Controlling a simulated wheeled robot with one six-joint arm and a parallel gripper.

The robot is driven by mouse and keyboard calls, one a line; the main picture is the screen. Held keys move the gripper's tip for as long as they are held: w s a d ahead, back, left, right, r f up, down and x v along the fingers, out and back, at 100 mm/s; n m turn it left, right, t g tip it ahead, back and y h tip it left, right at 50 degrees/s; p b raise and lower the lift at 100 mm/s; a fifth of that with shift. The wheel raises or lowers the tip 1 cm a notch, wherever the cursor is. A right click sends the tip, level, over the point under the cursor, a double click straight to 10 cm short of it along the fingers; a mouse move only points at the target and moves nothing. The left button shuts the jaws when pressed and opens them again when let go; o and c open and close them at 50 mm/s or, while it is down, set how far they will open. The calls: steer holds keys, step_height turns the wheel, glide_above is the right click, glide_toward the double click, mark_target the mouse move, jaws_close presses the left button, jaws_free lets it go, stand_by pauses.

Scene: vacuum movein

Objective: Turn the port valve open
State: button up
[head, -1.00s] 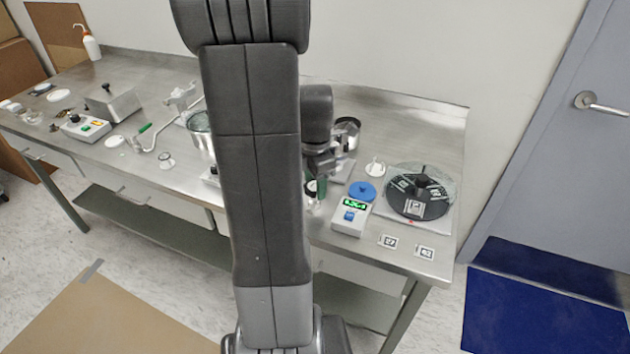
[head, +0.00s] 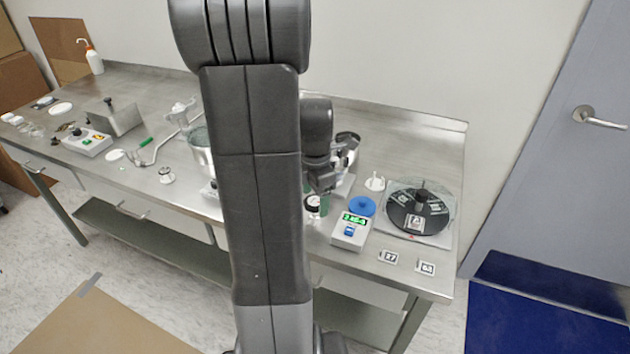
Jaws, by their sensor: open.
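My gripper (head: 316,196) is open and points down over the front of the steel bench, just right of my arm column. Green patches show at its fingertips. A small round white-faced gauge (head: 312,204) is beside or between the fingertips; I cannot tell whether they touch. The port valve cannot be told apart with certainty; the area around the gripper is small and partly hidden by my arm. A steel vessel (head: 198,150) is partly hidden behind my arm. A bent metal tube with a green handle (head: 145,142) lies left of it.
A digital readout box (head: 349,233) with a blue round piece (head: 362,206) stands right of the gripper. A black disc (head: 419,208) is farther right. A control box (head: 87,142) is at left.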

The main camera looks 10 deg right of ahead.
mark_target(315, 201)
step_height(315, 201, up, 13)
steer(key=shift+r, duration=0.2)
stand_by(0.4)
step_height(315, 201, down, 14)
steer(key=shift+r, duration=0.1)
stand_by(0.4)
steer(key=shift+r, duration=0.1)
